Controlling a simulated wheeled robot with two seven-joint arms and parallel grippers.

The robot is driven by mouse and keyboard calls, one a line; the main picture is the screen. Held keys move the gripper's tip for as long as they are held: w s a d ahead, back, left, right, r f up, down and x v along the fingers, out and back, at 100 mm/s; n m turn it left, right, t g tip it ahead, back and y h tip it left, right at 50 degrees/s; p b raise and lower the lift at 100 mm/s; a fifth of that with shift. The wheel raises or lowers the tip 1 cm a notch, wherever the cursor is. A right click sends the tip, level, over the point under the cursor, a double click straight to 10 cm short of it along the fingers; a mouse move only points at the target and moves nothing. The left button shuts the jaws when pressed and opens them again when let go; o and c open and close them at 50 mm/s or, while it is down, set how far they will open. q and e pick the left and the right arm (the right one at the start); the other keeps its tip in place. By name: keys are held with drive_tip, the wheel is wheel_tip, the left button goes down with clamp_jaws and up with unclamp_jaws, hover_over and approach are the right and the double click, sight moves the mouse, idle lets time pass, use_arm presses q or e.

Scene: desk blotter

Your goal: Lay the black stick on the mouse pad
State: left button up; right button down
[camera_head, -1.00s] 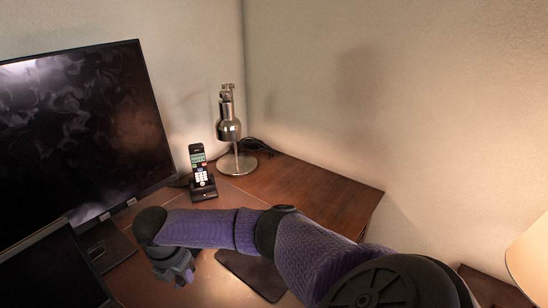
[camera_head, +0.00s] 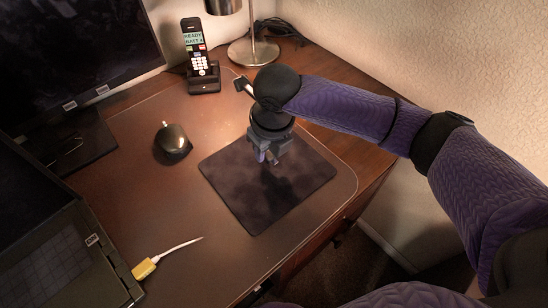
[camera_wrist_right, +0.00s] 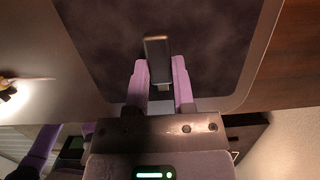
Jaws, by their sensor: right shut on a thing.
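The black stick (camera_wrist_right: 157,60) is a small dark stick with a metal plug end, seen in the right wrist view between the purple fingers. My right gripper (camera_head: 268,158) is shut on it, and its fingers also show in the right wrist view (camera_wrist_right: 160,85). The dark mouse pad (camera_head: 228,190) lies on the desk blotter, and the gripper points down over its upper middle. The pad fills the top of the right wrist view (camera_wrist_right: 210,35). In the head view the stick is hard to make out. My left gripper is not in view.
The blotter's middle is clear.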

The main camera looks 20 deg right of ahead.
sight(268, 169)
wheel_tip(268, 169, down, 4)
drive_tip(key=shift+f+b, duration=0.15)
drive_tip(key=shift+b, duration=0.65)
drive_tip(key=shift+c, duration=2.3)
unclamp_jaws()
